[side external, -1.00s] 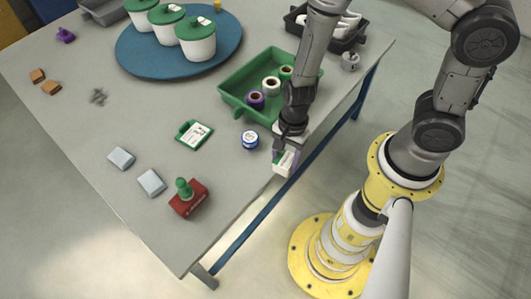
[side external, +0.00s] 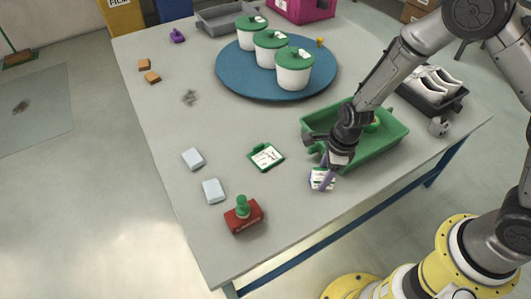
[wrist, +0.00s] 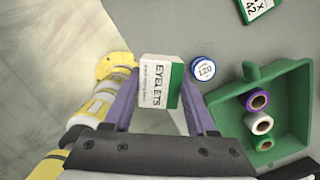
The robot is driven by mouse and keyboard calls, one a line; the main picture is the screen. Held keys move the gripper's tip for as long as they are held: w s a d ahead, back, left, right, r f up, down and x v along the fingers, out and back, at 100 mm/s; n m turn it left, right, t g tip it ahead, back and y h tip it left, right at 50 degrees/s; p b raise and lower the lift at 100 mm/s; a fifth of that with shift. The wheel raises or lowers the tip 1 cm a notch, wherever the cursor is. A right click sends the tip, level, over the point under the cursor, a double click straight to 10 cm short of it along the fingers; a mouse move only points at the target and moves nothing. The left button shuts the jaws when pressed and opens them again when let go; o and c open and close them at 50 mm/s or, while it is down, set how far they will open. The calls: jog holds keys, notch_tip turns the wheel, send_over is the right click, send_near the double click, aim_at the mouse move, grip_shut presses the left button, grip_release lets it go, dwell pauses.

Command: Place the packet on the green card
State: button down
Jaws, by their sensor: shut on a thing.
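The packet is a small white and green box marked EYELETS (wrist: 160,82), seen between my fingers in the wrist view. My gripper (side external: 324,177) is shut on it, with purple fingers on either side. In the side view the packet (side external: 320,180) shows near the table's front edge, to the right of and nearer than the green card. Its height over the table is hard to tell. The green card (side external: 266,157), with a white label, lies flat on the table with nothing on it. Its corner also shows at the top of the wrist view (wrist: 254,10).
A blue-lidded tin (wrist: 203,69) stands close to the packet in the wrist view. A green tray (side external: 385,143) with spools lies beside my gripper. A red block with a green knob (side external: 243,215) and pale blocks (side external: 213,191) sit left of the card.

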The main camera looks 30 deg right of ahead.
jog(key=w+d+m, duration=0.2)
jog(key=w+d, duration=0.1)
jog(key=w, duration=0.6)
send_over(275, 158)
jog(key=f, duration=1.1)
jog(key=shift+s+d+f, duration=0.25)
jog(key=shift+s+d, duration=0.05)
jog(key=shift+w+f, duration=0.15)
jog(key=shift+f, duration=1.5)
jog(key=shift+f, duration=0.1)
jog(key=shift+c, duration=1)
grip_release()
jog(key=shift+f, duration=0.1)
notch_tip(275, 158, up, 12)
jog(key=s+d, duration=0.1)
jog(key=shift+s+d, duration=0.15)
jog(key=shift+s, duration=0.05)
